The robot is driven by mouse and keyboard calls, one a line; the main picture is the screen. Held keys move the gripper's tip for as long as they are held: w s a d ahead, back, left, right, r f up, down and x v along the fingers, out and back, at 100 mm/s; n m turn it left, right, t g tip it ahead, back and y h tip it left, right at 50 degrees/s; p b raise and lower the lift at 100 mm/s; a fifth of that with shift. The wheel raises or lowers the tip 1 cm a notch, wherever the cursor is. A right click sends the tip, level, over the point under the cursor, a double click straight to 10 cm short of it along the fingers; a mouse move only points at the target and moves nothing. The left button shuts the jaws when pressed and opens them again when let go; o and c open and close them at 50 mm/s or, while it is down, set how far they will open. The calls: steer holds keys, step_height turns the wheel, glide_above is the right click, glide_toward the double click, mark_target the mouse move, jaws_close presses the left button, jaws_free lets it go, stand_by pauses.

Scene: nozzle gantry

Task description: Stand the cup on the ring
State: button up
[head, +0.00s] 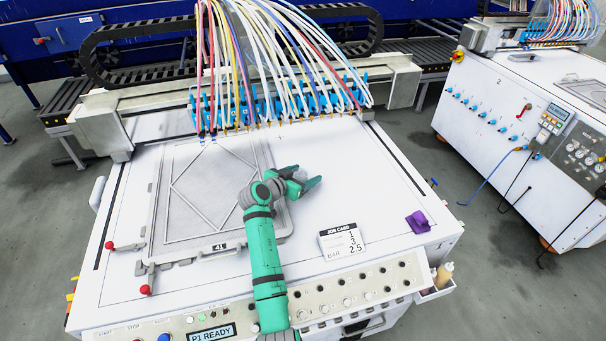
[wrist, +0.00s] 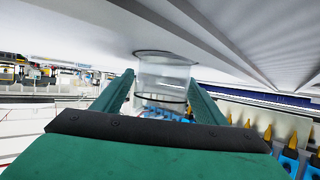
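A clear cup (wrist: 163,80) with a thin dark line around it is between the two green fingers of my gripper (wrist: 162,84) in the wrist view. The fingers appear to press on its sides. One end of the cup is at a dark ring (wrist: 166,52) on the white surface, which appears at the top of this view. I cannot tell whether the cup touches the surface. In the head view my gripper (head: 305,184) is low over the white table, right of the framed screen. There the cup is hardly discernible and the ring is not discernible.
The framed screen (head: 215,185) lies on the white table (head: 350,180). The gantry's nozzles and hoses (head: 280,105) stand behind. A job card (head: 341,241) and a purple object (head: 417,222) are at right front. The table right of my gripper is clear.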

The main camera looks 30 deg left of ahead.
steer(key=shift+s+r, duration=0.15)
steer(key=shift+r, duration=0.05)
steer(key=v, duration=1.1)
steer(key=shift+s+r, duration=0.15)
steer(key=shift+s, duration=0.15)
steer(key=shift+w, duration=0.1)
